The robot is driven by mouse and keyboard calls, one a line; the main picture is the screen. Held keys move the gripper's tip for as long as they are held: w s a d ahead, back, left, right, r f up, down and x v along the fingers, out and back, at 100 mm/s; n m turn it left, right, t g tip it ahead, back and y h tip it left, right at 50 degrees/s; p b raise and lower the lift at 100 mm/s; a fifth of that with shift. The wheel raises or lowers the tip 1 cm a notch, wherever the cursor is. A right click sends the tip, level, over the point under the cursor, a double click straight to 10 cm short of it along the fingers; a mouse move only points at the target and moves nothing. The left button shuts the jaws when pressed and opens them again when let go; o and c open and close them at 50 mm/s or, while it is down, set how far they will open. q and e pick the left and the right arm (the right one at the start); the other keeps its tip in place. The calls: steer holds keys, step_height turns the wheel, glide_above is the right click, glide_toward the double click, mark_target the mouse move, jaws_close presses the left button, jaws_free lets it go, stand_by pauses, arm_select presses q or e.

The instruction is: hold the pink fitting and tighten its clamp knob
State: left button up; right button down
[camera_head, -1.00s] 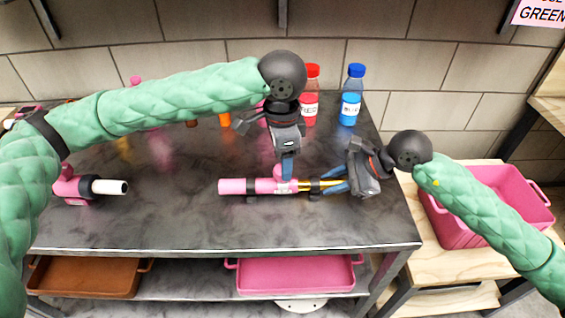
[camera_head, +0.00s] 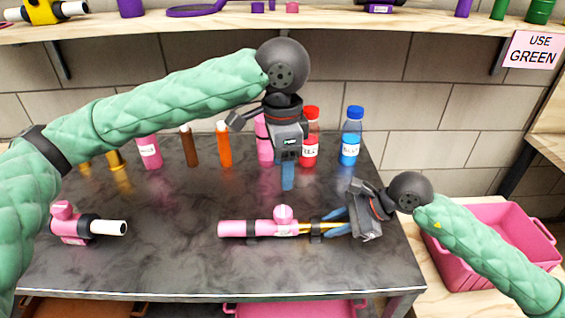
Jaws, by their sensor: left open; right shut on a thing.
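The pink fitting (camera_head: 248,228) lies along the dark table, with a brass-coloured rod at its right end and black supports under it. Its round pink clamp knob (camera_head: 283,213) stands on top near the right end. My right gripper (camera_head: 332,224) comes in from the right, shut on the fitting at its right end, with blue fingers around the brass part. My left gripper (camera_head: 288,184) points down above the knob, clear of it. It is open and empty, though its fingers overlap in this view.
A second pink fitting with a white end (camera_head: 104,227) lies at the left. Bottles, including a red one (camera_head: 310,140) and a blue one (camera_head: 351,136), line the back. A pink crate (camera_head: 470,262) stands at the right. A shelf (camera_head: 330,22) runs above.

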steer(key=c, duration=1.1)
jaws_free()
